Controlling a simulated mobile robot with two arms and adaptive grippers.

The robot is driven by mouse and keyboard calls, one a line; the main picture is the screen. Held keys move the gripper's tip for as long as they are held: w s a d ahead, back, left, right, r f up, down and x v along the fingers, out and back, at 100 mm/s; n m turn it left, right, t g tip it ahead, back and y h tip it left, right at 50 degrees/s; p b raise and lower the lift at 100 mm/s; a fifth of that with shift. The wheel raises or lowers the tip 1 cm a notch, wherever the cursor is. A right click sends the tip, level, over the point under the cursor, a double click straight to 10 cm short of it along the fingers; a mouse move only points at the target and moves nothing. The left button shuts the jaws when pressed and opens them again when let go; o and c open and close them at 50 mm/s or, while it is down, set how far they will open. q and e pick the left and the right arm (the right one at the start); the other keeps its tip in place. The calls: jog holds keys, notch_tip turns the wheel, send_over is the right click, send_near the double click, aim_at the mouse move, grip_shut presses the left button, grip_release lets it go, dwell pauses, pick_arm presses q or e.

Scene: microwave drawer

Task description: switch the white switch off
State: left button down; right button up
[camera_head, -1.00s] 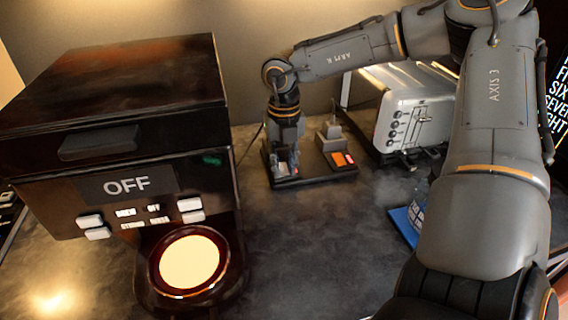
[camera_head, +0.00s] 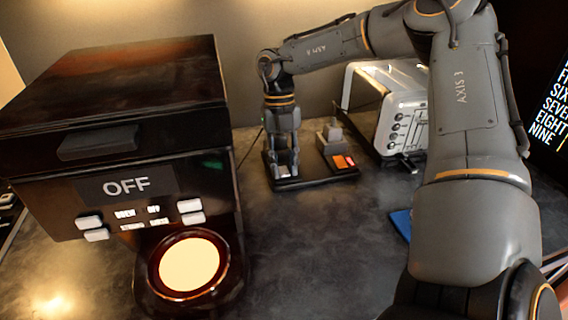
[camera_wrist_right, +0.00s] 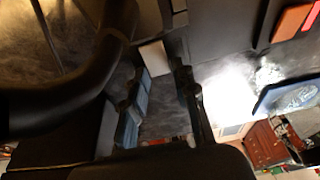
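The white switch (camera_head: 283,170) sits at the left end of a dark board (camera_head: 314,175) on the counter. It is small and partly covered by my fingers in the head view, so its position is hard to tell. In the right wrist view the white switch (camera_wrist_right: 153,58) shows as a pale block just beyond the fingertips. My right gripper (camera_head: 283,168) points down over it, with its two fingers apart. These fingers also show in the right wrist view (camera_wrist_right: 163,78), with a gap between them. I cannot tell whether they touch the switch. My left gripper is out of view.
A red-orange switch (camera_head: 343,161) and a grey block (camera_head: 331,134) are on the board's right part. A silver toaster (camera_head: 400,110) stands to the right, behind my right arm. A black coffee machine (camera_head: 120,150) reading OFF fills the left. Bare counter lies between.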

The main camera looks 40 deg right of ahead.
aim_at(281, 167)
jog(key=shift+o, duration=1.2)
jog(key=v, duration=1.2)
jog(key=shift+f, duration=0.1)
